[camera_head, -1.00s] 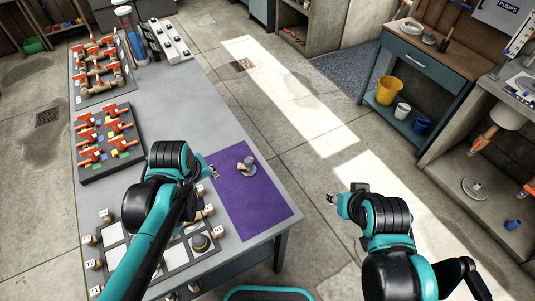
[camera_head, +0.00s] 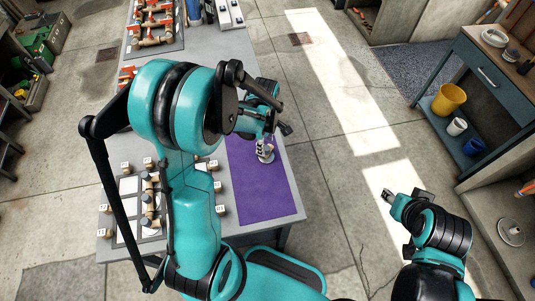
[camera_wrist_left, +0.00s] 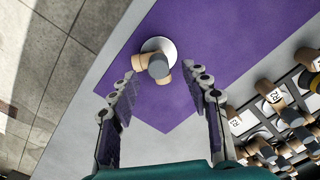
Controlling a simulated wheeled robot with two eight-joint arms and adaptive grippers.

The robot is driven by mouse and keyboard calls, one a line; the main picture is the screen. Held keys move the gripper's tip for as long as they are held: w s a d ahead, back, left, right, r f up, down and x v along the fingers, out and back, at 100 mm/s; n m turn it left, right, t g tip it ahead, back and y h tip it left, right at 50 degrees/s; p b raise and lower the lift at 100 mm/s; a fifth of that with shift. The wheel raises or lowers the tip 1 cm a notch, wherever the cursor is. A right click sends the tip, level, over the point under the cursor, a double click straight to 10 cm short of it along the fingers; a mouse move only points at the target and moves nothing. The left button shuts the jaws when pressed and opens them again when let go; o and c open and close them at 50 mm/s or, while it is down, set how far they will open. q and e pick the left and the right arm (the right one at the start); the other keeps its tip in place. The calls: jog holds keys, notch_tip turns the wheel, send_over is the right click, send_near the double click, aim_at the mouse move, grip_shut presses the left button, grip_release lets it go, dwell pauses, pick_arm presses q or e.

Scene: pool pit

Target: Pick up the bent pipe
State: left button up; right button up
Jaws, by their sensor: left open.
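The bent pipe (camera_wrist_left: 157,62), tan with grey ends, stands on a pale round disc (camera_wrist_left: 166,46) on the purple mat (camera_wrist_left: 215,35) in the left wrist view. My left gripper (camera_wrist_left: 160,88) is open, its two fingers on either side of the pipe's near end in the picture, with nothing between them. In the head view the left gripper (camera_head: 263,143) is over the far part of the mat (camera_head: 265,196), and it mostly hides the pipe. My right gripper (camera_head: 404,199) is away from the table, over the floor; its jaw opening is unclear.
Several tan pipe fittings (camera_head: 148,200) stand on numbered squares at the table's left side. Racks with red-handled valves (camera_head: 152,22) are farther back. A blue bench (camera_head: 480,85) with a yellow bucket (camera_head: 449,99) stands at the right. The near mat area is clear.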

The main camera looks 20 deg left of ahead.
aim_at(266, 147)
pick_arm(q)
notch_tip(266, 147, down, 4)
jog(key=shift+w+r+b, duration=0.1)
jog(key=shift+r+b, duration=0.15)
jog(key=shift+b, duration=0.1)
jog(key=shift+r, duration=0.1)
grip_shut()
